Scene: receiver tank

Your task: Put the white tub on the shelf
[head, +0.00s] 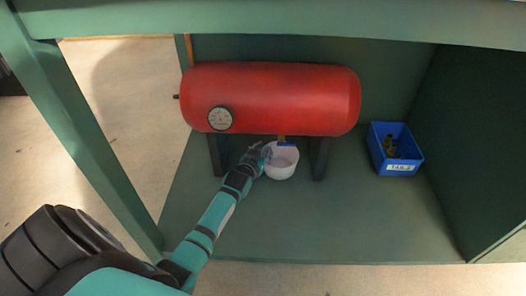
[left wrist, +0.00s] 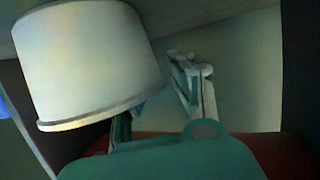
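The white tub (head: 281,165) stands upright under the red tank, on the green base board. It fills the upper left of the left wrist view (left wrist: 85,60), where it appears upside down with its rim low. My left gripper (head: 264,155) is at the tub's left side in the head view. In the left wrist view, one finger (left wrist: 190,80) is outside the tub with a visible gap; the other is partly hidden by the tub at its rim. The fingers look apart. I cannot clearly tell which surface is the shelf. My right gripper is not in view.
The red tank (head: 290,98) with a gauge (head: 220,119) rests on dark legs (head: 320,159). A small blue-handled valve (head: 287,143) hangs above the tub. A blue bin (head: 398,168) with brass parts is right. A green post (head: 85,130) and top beam (head: 300,20) frame the space.

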